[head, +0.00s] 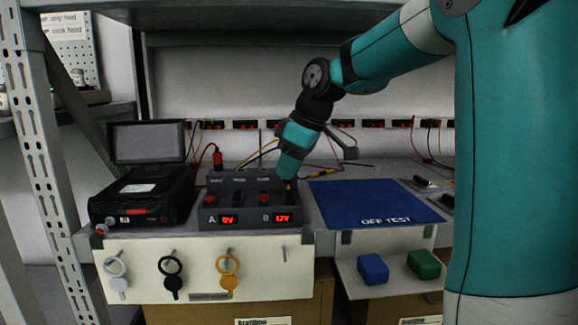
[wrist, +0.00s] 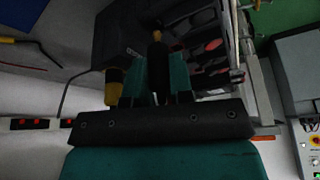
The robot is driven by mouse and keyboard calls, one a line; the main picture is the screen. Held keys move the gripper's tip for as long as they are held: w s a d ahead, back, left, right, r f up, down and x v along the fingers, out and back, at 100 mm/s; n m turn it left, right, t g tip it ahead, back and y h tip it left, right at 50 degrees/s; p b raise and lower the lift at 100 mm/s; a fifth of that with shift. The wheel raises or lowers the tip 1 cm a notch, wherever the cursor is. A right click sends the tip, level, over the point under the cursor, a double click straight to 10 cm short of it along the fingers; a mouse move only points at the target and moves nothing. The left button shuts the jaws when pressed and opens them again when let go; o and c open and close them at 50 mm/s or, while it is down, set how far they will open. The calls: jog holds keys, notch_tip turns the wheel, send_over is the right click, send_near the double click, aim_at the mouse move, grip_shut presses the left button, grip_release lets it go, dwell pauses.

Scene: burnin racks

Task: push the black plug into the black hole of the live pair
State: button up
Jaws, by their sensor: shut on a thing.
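My gripper (head: 287,172) is at the right end of the grey supply panel (head: 250,181), pointing down at its top. The panel's displays read 0V at A (head: 228,219) and 12V at B (head: 283,218), so B shows as the live pair. In the wrist view my gripper (wrist: 160,78) is shut on the black plug (wrist: 158,65), which sits between the teal fingers with its tip towards the panel. The black hole is hidden or too dark to make out. I cannot tell whether the plug tip is touching or inside it.
A black instrument with a screen (head: 147,145) stands left of the panel. A red plug (head: 217,157) and loose cables lie behind it. A blue mat (head: 370,200) lies clear on the right. A yellow-tipped part (wrist: 115,85) is close beside the fingers in the wrist view.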

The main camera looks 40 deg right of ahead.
jog(key=shift+f+b, duration=0.5)
jog(key=shift+f, duration=0.55)
dwell(0.9)
jog(key=o, duration=0.8)
jog(key=shift+c, duration=0.8)
jog(key=shift+o, duration=1.1)
notch_tip(320, 180, up, 2)
jog(key=shift+r+p, duration=0.15)
jog(key=shift+p, duration=0.95)
notch_tip(320, 180, up, 3)
jog(key=p, duration=0.3)
jog(key=shift+r, duration=0.2)
